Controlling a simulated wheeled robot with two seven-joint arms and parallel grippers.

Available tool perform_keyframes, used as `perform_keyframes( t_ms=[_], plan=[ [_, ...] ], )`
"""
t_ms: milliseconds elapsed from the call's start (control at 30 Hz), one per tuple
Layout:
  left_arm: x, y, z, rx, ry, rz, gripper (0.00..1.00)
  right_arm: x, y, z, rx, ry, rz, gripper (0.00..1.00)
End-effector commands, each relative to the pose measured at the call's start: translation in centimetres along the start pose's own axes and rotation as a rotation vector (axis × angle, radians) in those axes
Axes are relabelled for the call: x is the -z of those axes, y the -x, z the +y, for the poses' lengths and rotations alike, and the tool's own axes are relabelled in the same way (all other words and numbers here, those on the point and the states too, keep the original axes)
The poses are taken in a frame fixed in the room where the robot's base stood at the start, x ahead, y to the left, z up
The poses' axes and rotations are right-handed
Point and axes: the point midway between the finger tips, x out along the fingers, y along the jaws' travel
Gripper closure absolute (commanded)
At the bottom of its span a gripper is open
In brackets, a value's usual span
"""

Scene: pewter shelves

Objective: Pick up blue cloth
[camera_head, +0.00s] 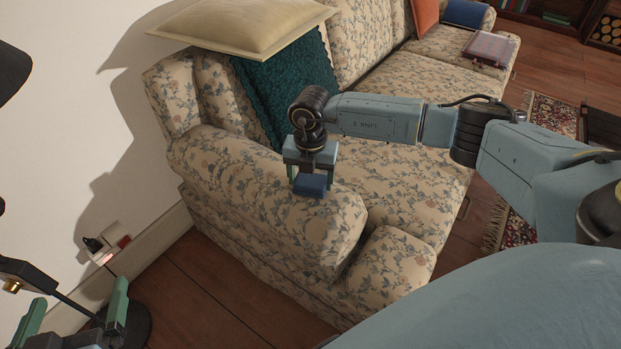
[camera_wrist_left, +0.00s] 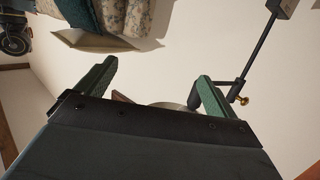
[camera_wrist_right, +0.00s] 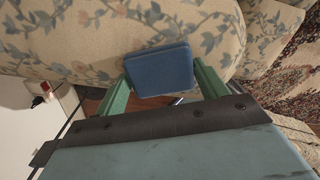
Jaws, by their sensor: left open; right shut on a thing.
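The blue cloth (camera_head: 310,186) is a small, folded-looking blue block at the top of the sofa's near armrest. My right gripper (camera_head: 309,175) comes down over it from above and is shut on it. In the right wrist view the blue cloth (camera_wrist_right: 161,71) sits between the two green fingers, in front of the floral armrest. I cannot tell whether it still touches the armrest. My left gripper (camera_head: 76,308) is low at the left, open and empty. In the left wrist view its green fingers (camera_wrist_left: 152,84) are wide apart.
A book (camera_head: 490,47) lies on the far seat. A wall socket (camera_head: 110,243) and a dark lamp stand are at the left. Wooden floor (camera_head: 215,300) is clear in front.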

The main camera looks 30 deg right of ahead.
Motion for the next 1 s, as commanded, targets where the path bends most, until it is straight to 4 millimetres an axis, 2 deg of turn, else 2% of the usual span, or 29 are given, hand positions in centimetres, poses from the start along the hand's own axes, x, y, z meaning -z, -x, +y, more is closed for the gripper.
perform_keyframes(
  t_ms=[167,367,500,700,1000],
  plan=[
    [-1.7,0.4,-0.4,0.01,0.0,-0.106,0.06,0.0,1.1,0.0,-0.002,0.0,-0.001,0.5],
    [-5.0,1.7,-1.1,0.029,-0.001,-0.322,0.06,-0.1,3.4,0.0,-0.002,0.0,-0.001,0.5],
    [-7.9,3.6,-1.7,0.046,0.002,-0.518,0.06,0.0,5.4,0.0,-0.002,0.001,-0.002,0.5],
    [-11.0,6.8,-2.4,0.067,0.01,-0.758,0.06,0.0,7.8,0.0,-0.001,0.0,-0.001,0.5],
    [-13.1,9.9,-2.9,0.083,0.019,-0.949,0.06,0.0,9.7,0.0,0.0,-0.001,-0.001,0.5]
  ],
)
